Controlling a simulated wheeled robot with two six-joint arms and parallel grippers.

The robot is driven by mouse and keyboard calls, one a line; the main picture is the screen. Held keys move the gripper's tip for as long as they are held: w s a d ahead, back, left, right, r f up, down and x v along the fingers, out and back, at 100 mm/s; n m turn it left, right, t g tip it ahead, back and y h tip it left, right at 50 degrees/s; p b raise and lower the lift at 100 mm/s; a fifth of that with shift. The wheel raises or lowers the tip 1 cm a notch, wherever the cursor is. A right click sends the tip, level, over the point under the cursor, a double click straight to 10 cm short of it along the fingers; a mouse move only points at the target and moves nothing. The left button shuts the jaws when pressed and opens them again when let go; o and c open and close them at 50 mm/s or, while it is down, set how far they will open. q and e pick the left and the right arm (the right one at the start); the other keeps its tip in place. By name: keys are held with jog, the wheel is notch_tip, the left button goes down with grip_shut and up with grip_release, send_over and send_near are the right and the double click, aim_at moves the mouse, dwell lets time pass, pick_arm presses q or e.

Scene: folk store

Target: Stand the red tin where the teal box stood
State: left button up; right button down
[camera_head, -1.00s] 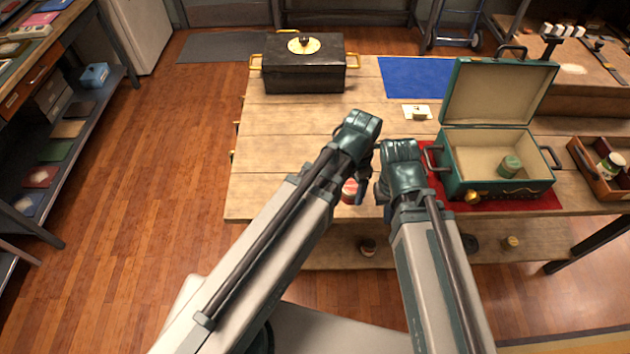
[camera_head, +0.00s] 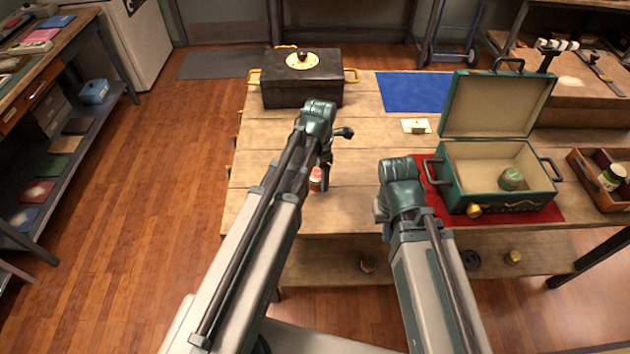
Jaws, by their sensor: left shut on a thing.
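The red tin (camera_head: 316,177) shows beside my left forearm, over the left part of the wooden table. My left gripper (camera_head: 322,168) is shut on it; the fingers are largely hidden behind my arm. Whether the tin touches the table I cannot tell. My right gripper (camera_head: 381,212) is at the table's front, left of the red mat, and its fingers are hidden by my own wrist. A teal case (camera_head: 484,193) stands open on the red mat (camera_head: 549,215), with a small green tin (camera_head: 511,179) inside it.
A black box (camera_head: 301,88) with brass handles stands at the table's back left. A wooden tray (camera_head: 596,187) with jars stands at the right. The table's middle is clear.

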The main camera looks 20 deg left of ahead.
aim_at(315, 181)
pick_arm(q)
jog(key=shift+w+a, duration=0.2)
jog(key=shift+a, duration=0.1)
jog(key=f+b, duration=0.4)
jog(key=shift+w+a, duration=0.25)
jog(key=shift+a, duration=0.1)
jog(key=shift+r, duration=0.2)
jog(key=shift+f, duration=0.15)
jog(key=o, duration=1.4)
